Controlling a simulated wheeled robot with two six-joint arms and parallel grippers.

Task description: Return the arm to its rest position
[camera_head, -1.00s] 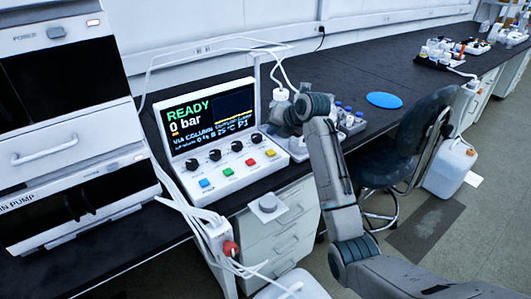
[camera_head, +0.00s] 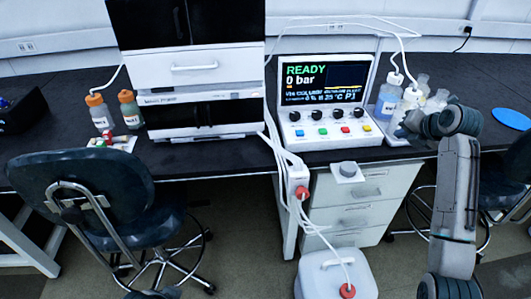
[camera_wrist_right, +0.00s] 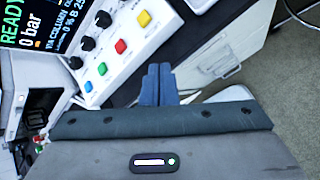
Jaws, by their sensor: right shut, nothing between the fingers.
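My right arm rises from the lower right of the head view. Its gripper (camera_head: 408,127) is at the bench's front edge, just right of the control console (camera_head: 325,140) and in front of the bottles. In the right wrist view the blue-grey fingers (camera_wrist_right: 158,84) are together, with nothing between them. The console (camera_wrist_right: 125,50) lies beyond them there, with its knobs and coloured buttons. The console screen reads READY and 0 bar. My left gripper is not seen.
Bottles (camera_head: 387,97) stand behind my right gripper. A white jug (camera_head: 336,275) with tubing is on the floor below the console. A stacked instrument (camera_head: 205,85) stands left on the bench. Chairs (camera_head: 82,190) are at left and right.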

